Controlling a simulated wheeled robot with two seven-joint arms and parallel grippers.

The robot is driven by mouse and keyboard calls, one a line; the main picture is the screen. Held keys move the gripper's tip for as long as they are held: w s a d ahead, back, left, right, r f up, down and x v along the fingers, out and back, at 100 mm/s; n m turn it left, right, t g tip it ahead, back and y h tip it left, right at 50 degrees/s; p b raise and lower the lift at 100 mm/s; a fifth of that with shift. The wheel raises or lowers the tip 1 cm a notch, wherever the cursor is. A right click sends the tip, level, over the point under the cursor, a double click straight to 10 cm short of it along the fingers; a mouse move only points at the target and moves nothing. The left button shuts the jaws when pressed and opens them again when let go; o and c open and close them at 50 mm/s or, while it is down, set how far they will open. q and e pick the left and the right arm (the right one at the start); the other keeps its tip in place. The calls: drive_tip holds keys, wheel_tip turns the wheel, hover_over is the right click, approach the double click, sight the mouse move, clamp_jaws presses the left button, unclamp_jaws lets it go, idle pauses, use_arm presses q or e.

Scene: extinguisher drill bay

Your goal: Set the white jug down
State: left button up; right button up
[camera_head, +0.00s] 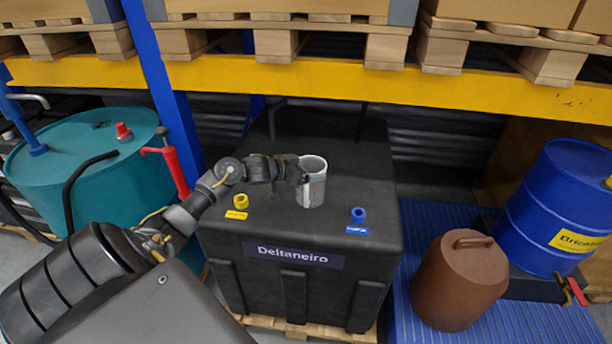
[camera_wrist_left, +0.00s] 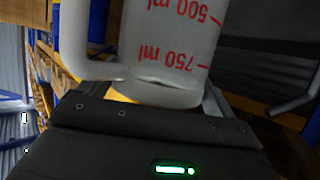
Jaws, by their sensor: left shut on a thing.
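The white jug (camera_head: 314,188) is upright over the middle of the top of a black box (camera_head: 350,155) labelled Deltaneiro. My left gripper (camera_head: 302,172) comes in from the left and is shut on the jug. In the left wrist view the translucent jug (camera_wrist_left: 180,50), with red 500 ml and 750 ml marks and a handle, fills the space before the gripper's dark body. I cannot tell whether its base touches the box top. My right gripper is not in view.
A teal drum (camera_head: 95,165) stands left. A brown canister (camera_head: 458,285) and a blue drum (camera_head: 555,210) stand right. A yellow shelf beam (camera_head: 330,85) crosses behind.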

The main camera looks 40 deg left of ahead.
use_arm(q)
drive_tip(key=f, duration=0.1)
drive_tip(key=f+p, duration=0.1)
drive_tip(key=f, duration=0.1)
drive_tip(key=shift+a+f+p, duration=0.3)
drive_tip(key=shift+f, duration=0.1)
drive_tip(key=o, duration=1.1)
drive_tip(key=shift+c, duration=0.2)
